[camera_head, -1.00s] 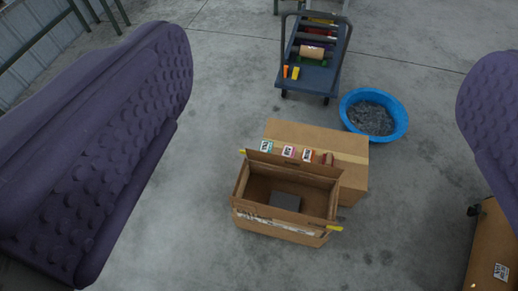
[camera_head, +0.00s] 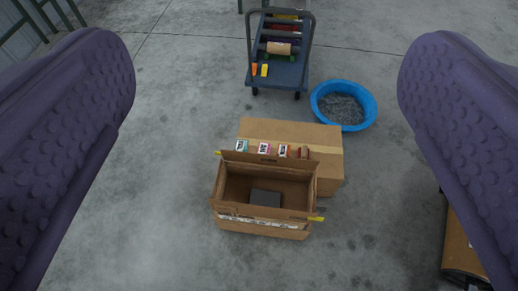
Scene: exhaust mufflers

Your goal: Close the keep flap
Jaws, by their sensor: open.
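An open cardboard box (camera_head: 262,224) stands on the floor near the middle of the view. Its back flap (camera_head: 290,165) stands up and carries a yellow tab (camera_head: 217,153) at its left end. A front flap (camera_head: 240,209) runs along the near edge, with another yellow tab (camera_head: 316,219) at its right end. I cannot read which flap is the keep flap. A dark grey block (camera_head: 265,198) lies inside the box. My gripper (camera_head: 267,60) is open and empty; its two purple, studded fingers frame the view left and right, apart from the box.
A larger closed cardboard box (camera_head: 322,150) with small labelled items on top stands behind the open box. A blue tub (camera_head: 371,109) of grey pieces and a blue trolley (camera_head: 283,76) are farther back. A brown object (camera_head: 460,250) is at lower right.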

